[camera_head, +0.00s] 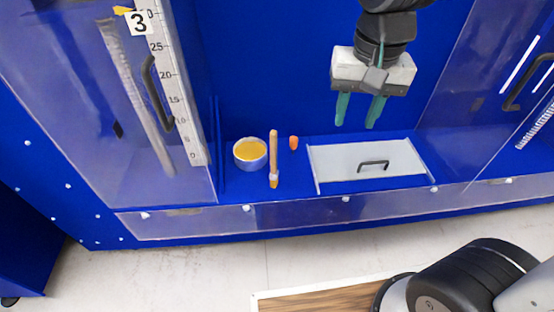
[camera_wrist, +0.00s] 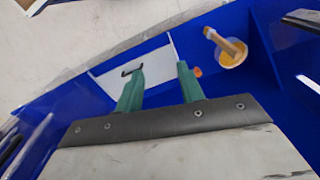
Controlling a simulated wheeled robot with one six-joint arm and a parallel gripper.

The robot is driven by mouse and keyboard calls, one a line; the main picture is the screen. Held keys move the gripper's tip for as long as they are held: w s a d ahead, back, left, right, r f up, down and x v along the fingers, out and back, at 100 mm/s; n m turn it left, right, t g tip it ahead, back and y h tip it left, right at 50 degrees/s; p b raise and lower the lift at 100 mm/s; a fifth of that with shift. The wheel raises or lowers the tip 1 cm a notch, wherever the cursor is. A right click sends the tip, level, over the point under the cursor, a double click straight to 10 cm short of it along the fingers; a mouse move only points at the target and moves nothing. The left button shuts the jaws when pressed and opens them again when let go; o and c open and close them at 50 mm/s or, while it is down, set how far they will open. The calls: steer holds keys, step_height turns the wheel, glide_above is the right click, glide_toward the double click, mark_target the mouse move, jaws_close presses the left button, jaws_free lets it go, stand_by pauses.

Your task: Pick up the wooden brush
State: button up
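The wooden brush (camera_head: 273,155) stands or leans on the blue shelf in the head view, handle up and bristle end down. It is just right of a round bowl of yellow-orange stuff (camera_head: 250,153). In the wrist view the brush (camera_wrist: 231,47) overlaps the bowl (camera_wrist: 232,58) at upper right. My gripper (camera_head: 357,115) hangs above the shelf, to the right of the brush and over the white panel. Its two green fingers are apart with nothing between them, and they also show in the wrist view (camera_wrist: 160,84). It does not touch the brush.
A white panel with a dark handle (camera_head: 400,156) lies right of the brush. A small orange object (camera_head: 294,142) stands between them. A clear door with a ruler marked 3 (camera_head: 160,80) is at left, and another clear panel (camera_head: 490,80) is at right.

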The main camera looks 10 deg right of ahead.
mark_target(273, 145)
steer(key=w+a+f+m, duration=0.1)
steer(key=w+a+f, duration=0.1)
steer(key=a, duration=0.2)
steer(key=w+a+f, duration=0.2)
steer(key=w+a, duration=0.1)
steer(key=a, duration=0.2)
steer(key=w+a+f+m, duration=0.1)
steer(key=w+a+f, duration=0.1)
steer(key=a, duration=0.2)
steer(key=shift+w+a+f+m+g, duration=0.2)
steer(key=shift+w+f+m+g, duration=0.1)
steer(key=shift+w+f, duration=0.1)
steer(key=f, duration=0.7)
steer(key=shift+w+f, duration=0.3)
steer(key=shift+f, duration=0.05)
jaws_close()
